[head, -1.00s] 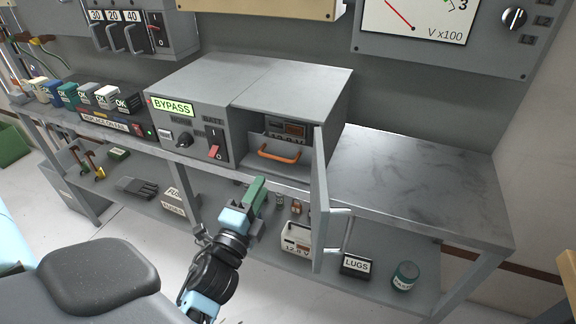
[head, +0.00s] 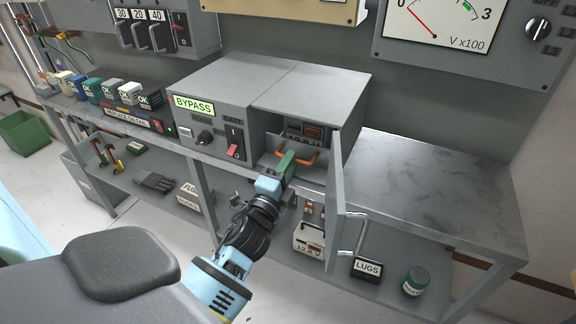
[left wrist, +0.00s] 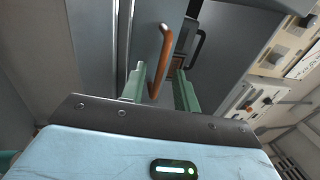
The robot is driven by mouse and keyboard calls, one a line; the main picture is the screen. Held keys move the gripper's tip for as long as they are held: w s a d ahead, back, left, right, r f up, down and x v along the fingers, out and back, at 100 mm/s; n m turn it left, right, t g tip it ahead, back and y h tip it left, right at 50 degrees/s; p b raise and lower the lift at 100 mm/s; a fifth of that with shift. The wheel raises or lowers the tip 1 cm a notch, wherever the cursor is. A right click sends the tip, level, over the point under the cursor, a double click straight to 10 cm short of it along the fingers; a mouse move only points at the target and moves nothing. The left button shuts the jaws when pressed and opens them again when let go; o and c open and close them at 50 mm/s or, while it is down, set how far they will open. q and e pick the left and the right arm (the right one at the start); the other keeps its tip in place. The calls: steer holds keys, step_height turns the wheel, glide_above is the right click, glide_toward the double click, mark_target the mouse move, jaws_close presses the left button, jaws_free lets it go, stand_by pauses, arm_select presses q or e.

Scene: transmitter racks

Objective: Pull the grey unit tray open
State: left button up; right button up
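The grey unit (head: 318,92) stands on the bench with its door (head: 338,200) swung open. Inside is the grey tray, with an orange handle (head: 311,158) on its front. My left gripper (head: 286,163) reaches into the opening, its green fingers at the handle and partly covering it. In the left wrist view my left gripper (left wrist: 160,92) is open, and the orange handle (left wrist: 162,62) shows between its fingers. I cannot tell whether they touch it. The tray looks pushed in. My right gripper is not in view.
The open door stands just right of my left gripper. The bench top (head: 430,195) right of the unit is clear. The lower shelf holds a box marked LUGS (head: 367,268), a teal can (head: 415,281) and a white meter box (head: 308,240).

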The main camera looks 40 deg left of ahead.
arm_select(q)
steer(key=shift+c, duration=0.3)
jaws_close()
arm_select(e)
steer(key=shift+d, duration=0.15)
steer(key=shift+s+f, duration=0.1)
